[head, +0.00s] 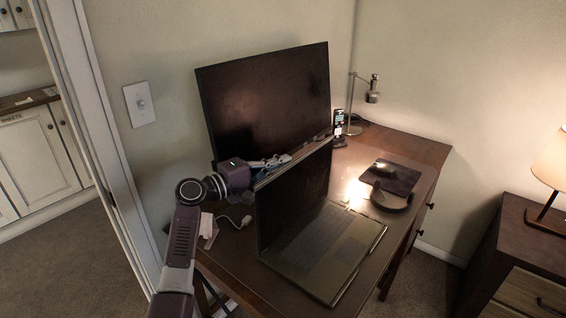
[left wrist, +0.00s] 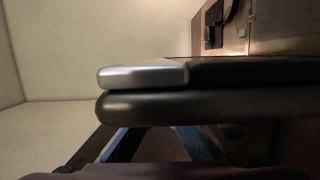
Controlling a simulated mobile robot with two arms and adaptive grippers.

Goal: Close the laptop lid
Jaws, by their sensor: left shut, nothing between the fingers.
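The laptop (head: 325,252) stands open on the desk, its keyboard half flat and its lid (head: 293,193) raised steeply, with the screen side facing right. My left gripper (head: 284,160) is shut and empty at the top edge of the lid, on the lid's back side. Whether it touches the lid cannot be told from the head view. In the left wrist view the shut fingertips (left wrist: 145,90) fill the middle, one above the other. My right gripper is in neither view.
A large dark monitor (head: 265,98) stands behind the laptop. A desk lamp (head: 372,92) and a phone on a stand (head: 339,122) are at the back. A mouse (head: 384,166) lies on a dark pad to the right. The desk (head: 410,148) has free room at its far right corner.

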